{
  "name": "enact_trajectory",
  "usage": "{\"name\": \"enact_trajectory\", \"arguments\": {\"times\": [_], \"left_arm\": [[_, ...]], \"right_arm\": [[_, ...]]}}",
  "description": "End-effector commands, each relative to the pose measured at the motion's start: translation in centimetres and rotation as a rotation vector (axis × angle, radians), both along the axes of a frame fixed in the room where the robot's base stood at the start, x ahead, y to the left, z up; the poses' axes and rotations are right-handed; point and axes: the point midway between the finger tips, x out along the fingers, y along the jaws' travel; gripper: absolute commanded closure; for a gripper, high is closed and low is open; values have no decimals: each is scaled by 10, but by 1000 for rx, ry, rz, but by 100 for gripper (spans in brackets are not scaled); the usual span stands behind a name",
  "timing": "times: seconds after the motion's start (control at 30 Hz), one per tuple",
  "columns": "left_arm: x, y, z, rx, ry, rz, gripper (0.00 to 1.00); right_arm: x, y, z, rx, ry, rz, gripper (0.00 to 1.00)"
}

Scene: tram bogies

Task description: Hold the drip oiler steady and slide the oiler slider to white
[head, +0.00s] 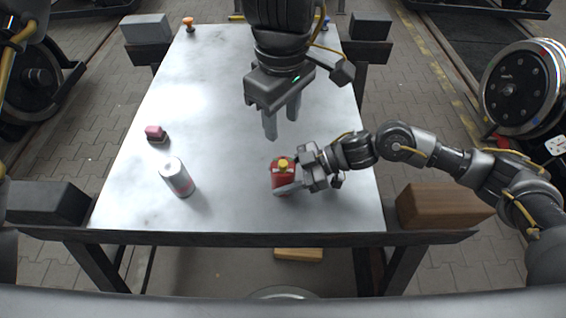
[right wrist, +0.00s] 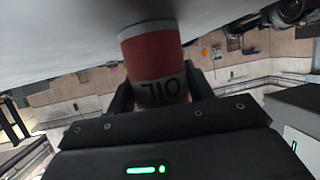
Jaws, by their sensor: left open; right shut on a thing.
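The drip oiler (head: 280,181) is a small red can with a yellow top piece (head: 283,162), upright on the right front part of the pale table. My right gripper (head: 292,176) is shut around its body from the right. My left gripper (head: 281,126) hangs above and behind the oiler, open and empty, fingers pointing down. The slider and any white mark are too small to make out.
An orange-topped item (head: 189,23) is at the table's back left corner, a blue one (head: 325,22) at the back right. The table's (head: 190,85) middle is clear.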

Motion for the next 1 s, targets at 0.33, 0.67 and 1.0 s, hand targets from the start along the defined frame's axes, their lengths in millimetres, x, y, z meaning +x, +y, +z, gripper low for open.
{"name": "enact_trajectory", "arguments": {"times": [0.33, 0.67, 1.0], "left_arm": [[0, 0, 0, 0, 0, 0, 57], [0, 0, -1, 0, 0, 0, 57], [0, 0, -1, 0, 0, 0, 57]], "right_arm": [[0, 0, 0, 0, 0, 0, 23], [1, -6, 2, 0, 0, -1, 23], [11, -65, 27, -1, -1, -3, 23]]}}
